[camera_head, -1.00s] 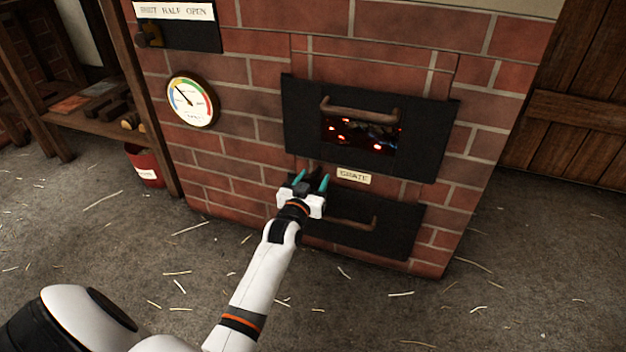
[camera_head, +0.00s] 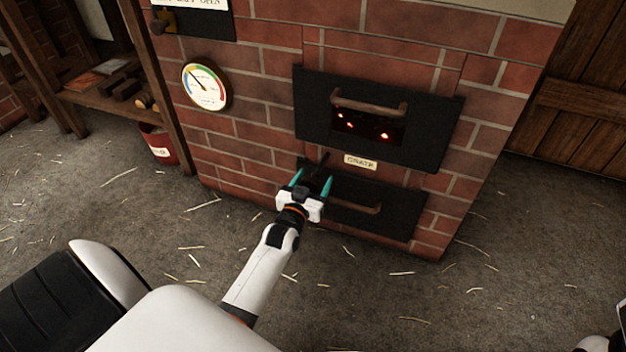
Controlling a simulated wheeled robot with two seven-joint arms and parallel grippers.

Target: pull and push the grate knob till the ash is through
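The brick stove front carries a small pale label reading GRATE (camera_head: 361,162) between its two black doors. A dark rod with the grate knob (camera_head: 316,180) sticks out of the stove left of the label. My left gripper (camera_head: 312,180) has its teal fingers on both sides of the knob and appears shut on it; the contact itself is partly hidden. A length of rod shows between the stove front and the fingers. Red embers (camera_head: 384,135) glow in the upper door's opening. The ash below is hidden. Only a bit of my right arm shows at the bottom right corner.
The upper door (camera_head: 440,120) and lower door (camera_head: 405,215) have brown bar handles, the lower one just right of my gripper. A round gauge (camera_head: 205,87) hangs at left. A red bucket (camera_head: 158,143) stands by the shelf. The straw-strewn floor is clear.

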